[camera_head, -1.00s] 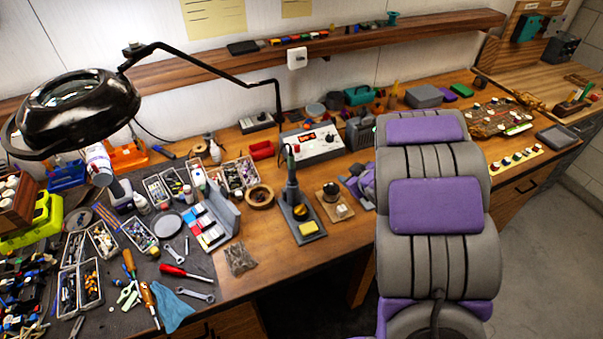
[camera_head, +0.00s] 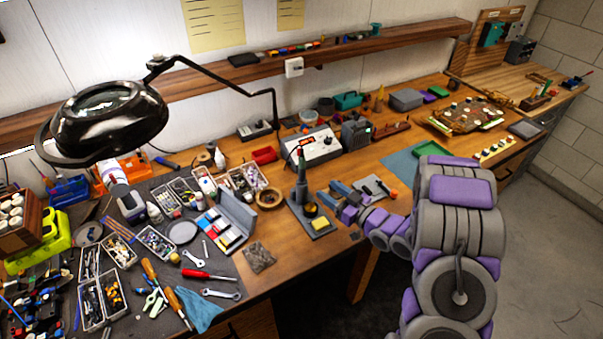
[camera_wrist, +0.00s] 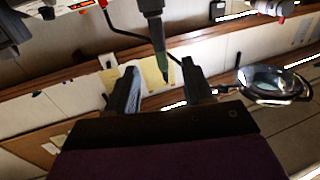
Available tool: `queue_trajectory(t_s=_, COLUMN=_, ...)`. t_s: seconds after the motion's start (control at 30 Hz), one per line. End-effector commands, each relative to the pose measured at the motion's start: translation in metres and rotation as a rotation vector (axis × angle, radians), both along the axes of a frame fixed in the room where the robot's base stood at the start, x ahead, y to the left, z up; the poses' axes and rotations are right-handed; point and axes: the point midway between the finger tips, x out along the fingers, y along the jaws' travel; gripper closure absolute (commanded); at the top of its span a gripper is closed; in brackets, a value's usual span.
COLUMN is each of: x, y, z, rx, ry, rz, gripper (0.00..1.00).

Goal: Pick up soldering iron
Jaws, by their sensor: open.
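The soldering iron (camera_head: 301,180) stands upright in its stand (camera_head: 322,226), which has a yellow sponge, near the middle of the bench. My gripper (camera_head: 326,196) is open, just to the right of the iron, with its fingers pointing toward it. In the wrist view, which looks upside down, the dark greenish iron (camera_wrist: 152,25) comes down from the top edge. Its lower end shows between the two open fingertips (camera_wrist: 160,68). I see no finger touching it. The depth between the fingertips and the iron is hard to judge.
A grey soldering station (camera_head: 312,148) stands behind the iron. A round wooden dish (camera_head: 269,198) and a grey holder (camera_head: 232,214) are to its left. A black magnifier lamp (camera_head: 108,118) hangs over the cluttered left side. A teal mat (camera_head: 402,166) lies to the right.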

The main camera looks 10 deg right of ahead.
Motion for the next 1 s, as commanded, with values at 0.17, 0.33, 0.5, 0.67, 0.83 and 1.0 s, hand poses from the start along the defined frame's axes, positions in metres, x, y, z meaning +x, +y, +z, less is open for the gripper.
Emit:
queue_trajectory(t_s=0.17, x=0.024, y=0.014, z=-0.002, rx=0.003, ry=0.002, rz=0.002, gripper=0.48)
queue_trajectory(t_s=0.33, x=0.047, y=0.026, z=-0.002, rx=0.004, ry=0.000, rz=0.001, gripper=0.48)
queue_trajectory(t_s=0.5, x=0.062, y=0.037, z=-0.002, rx=0.002, ry=0.002, rz=0.000, gripper=0.48)
queue_trajectory(t_s=0.67, x=0.067, y=0.043, z=-0.002, rx=0.000, ry=0.002, rz=-0.001, gripper=0.48)
queue_trajectory(t_s=0.83, x=0.081, y=0.054, z=-0.007, rx=0.000, ry=0.001, rz=0.001, gripper=0.48)
queue_trajectory(t_s=1.0, x=0.099, y=0.064, z=-0.008, rx=0.001, ry=0.000, rz=0.000, gripper=0.48)
